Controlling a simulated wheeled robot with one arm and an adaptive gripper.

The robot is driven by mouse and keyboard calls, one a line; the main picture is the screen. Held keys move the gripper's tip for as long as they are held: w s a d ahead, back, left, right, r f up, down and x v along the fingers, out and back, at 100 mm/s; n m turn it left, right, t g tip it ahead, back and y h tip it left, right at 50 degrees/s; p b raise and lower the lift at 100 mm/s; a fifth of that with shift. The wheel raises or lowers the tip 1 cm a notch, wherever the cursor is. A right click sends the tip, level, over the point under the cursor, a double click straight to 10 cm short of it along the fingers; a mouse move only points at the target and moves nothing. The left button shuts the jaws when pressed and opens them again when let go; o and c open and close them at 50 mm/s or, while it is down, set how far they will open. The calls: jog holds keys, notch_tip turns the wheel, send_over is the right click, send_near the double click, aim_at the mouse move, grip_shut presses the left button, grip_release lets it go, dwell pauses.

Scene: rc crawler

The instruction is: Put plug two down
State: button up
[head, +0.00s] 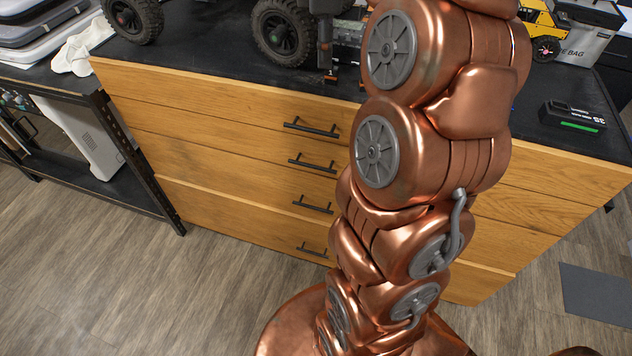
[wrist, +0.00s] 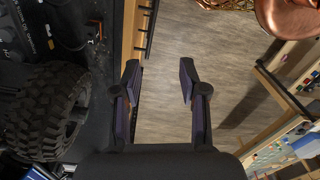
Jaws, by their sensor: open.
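My gripper (wrist: 160,82) is open in the wrist view, with nothing between its fingers and the floor and drawer fronts below them. In the head view a dark upright part, probably my gripper, is beside the crawler's wheel at the bench's front edge; my arm hides much of that area. The black-tyred crawler (head: 283,33) stands on the bench, and its tyre (wrist: 45,108) is left of my gripper in the wrist view. A small orange piece (head: 331,77) lies near the bench edge; I cannot tell whether it is plug two.
The dark benchtop (head: 215,55) sits over wooden drawers (head: 230,125) with black handles. A black battery with a green stripe (head: 575,117) and a yellow crawler (head: 540,25) are at the right. A black shelf (head: 100,130) stands left. Floor (head: 120,270) is open in front.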

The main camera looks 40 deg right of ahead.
jog(key=s+a+f+m, duration=0.2)
jog(key=s+a+f, duration=0.1)
jog(key=s+a, duration=0.3)
jog(key=s+a+f+m, duration=0.2)
jog(key=s+a+f, duration=0.2)
jog(key=a, duration=0.4)
jog(key=s+a+f+m, duration=0.3)
jog(key=s+f, duration=0.1)
jog(key=s, duration=0.2)
jog(key=s+a+f+m+g, duration=0.1)
jog(key=s+a+f+m, duration=0.1)
jog(key=s+f, duration=0.3)
jog(key=s+a, duration=0.1)
jog(key=s, duration=0.1)
jog(key=shift+s+m+g, duration=0.3)
jog(key=shift+m, duration=0.1)
